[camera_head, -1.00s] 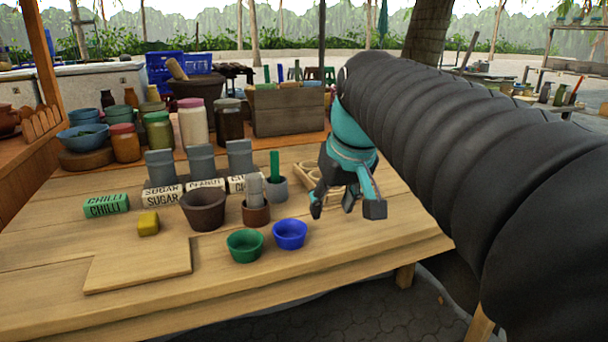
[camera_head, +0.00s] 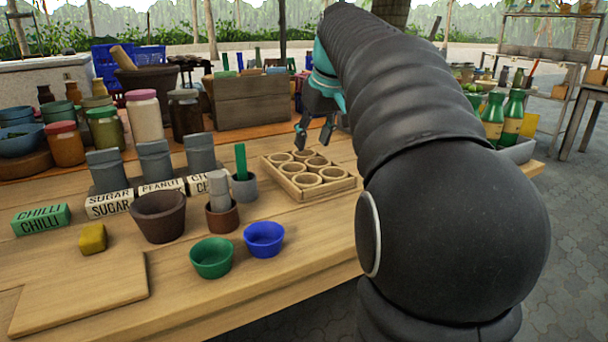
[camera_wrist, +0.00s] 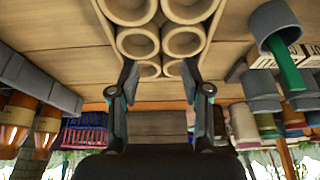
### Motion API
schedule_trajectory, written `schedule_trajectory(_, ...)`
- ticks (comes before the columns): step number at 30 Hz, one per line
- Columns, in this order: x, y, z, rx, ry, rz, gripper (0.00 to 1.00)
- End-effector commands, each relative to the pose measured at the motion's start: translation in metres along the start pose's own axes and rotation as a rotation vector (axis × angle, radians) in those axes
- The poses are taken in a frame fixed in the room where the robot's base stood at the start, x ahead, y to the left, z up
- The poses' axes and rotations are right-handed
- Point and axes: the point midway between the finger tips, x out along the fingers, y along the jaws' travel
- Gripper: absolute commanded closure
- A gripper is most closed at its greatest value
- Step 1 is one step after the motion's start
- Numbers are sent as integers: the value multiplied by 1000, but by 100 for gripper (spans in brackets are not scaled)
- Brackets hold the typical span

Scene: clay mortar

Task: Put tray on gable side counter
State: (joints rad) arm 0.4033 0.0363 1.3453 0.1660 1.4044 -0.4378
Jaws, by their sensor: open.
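The tray (camera_head: 330,191) is a shallow light-wood tray holding several round cups. It lies flat on the wooden table toward its right part. In the wrist view the tray (camera_wrist: 104,24) is at the top centre, with the cup openings facing the camera. My gripper (camera_head: 314,137) is open and empty, above and just behind the tray's far edge. In the wrist view its two fingers (camera_wrist: 160,76) are spread apart near the tray's lower end, seemingly not touching it. I cannot tell which surface is the gable side counter.
A grey cup with a green stick (camera_head: 243,186), a brown cup (camera_head: 221,217), a blue bowl (camera_head: 264,239) and a green bowl (camera_head: 211,257) stand left of the tray. A wooden box (camera_head: 250,103) stands behind. Green bottles (camera_head: 511,118) are right, past my arm. The table's front strip (camera_head: 310,255) is clear.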

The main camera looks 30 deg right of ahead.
Motion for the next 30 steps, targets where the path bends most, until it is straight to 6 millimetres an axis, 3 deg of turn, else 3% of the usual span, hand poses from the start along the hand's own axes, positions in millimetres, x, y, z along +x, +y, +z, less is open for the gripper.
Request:
schedule_trajectory(10,28,1,0,2,0,1,52)
schedule_trajectory(18,65,0,0,2,-1,1,52)
schedule_trajectory(29,72,0,-1,2,1,1,52)
schedule_trajectory(30,72,0,-1,2,1,1,62)
